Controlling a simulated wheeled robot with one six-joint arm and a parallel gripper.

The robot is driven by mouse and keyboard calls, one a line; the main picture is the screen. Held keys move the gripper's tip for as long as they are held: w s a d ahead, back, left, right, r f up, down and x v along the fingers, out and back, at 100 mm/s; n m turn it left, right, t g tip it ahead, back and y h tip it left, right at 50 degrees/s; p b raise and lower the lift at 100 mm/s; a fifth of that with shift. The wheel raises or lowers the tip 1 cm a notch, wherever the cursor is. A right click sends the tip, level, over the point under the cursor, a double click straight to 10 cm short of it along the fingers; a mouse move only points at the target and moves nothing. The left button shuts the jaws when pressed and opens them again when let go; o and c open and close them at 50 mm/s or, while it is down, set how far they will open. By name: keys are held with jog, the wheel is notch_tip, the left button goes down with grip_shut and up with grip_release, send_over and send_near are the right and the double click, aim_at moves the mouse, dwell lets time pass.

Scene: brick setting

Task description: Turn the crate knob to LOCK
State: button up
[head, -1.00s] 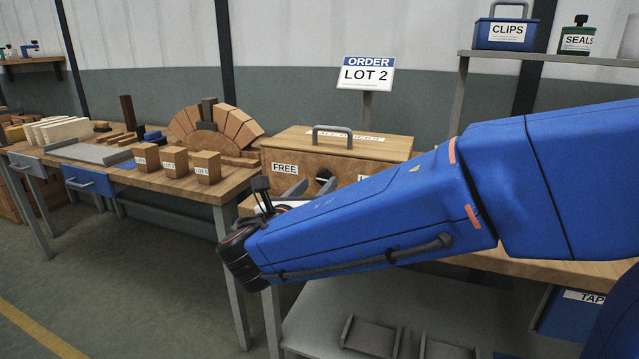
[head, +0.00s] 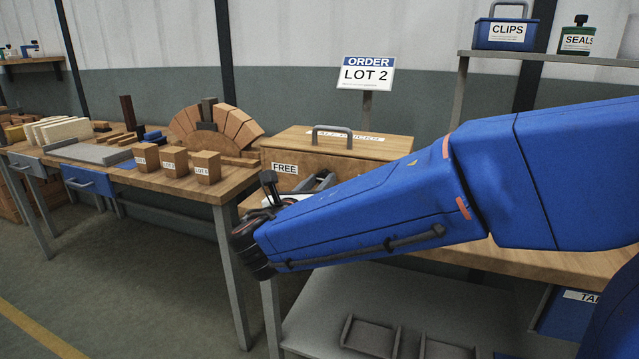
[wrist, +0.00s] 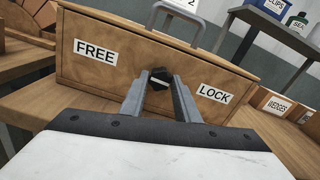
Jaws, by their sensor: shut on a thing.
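The wooden crate (head: 392,149) stands on the bench with a grey handle on its lid. Its front face (wrist: 110,75) carries a FREE label (wrist: 95,51) on the left and a LOCK label (wrist: 213,93) on the right. Between them is a dark knob (wrist: 159,76) with a pale mark; which label the mark points to is unclear. My gripper (wrist: 160,86) is shut on the knob, one finger at each side. In the head view, my gripper (head: 318,181) is at the crate front, and my arm hides the knob and LOCK label.
Several small labelled blocks (head: 174,160) and a brick arch (head: 235,127) stand on the left bench. An ORDER LOT 2 sign (head: 366,74) stands behind the crate. A shelf (head: 560,56) at the upper right holds a CLIPS box and a SEALS bottle.

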jog(key=m, duration=0.3)
jog(key=shift+m, duration=0.4)
jog(key=m, duration=0.4)
jog(key=shift+m, duration=0.3)
jog(key=m, duration=0.4)
jog(key=shift+m, duration=2)
jog(key=o, duration=1.1)
jog(key=shift+c, duration=0.2)
jog(key=shift+s, duration=0.1)
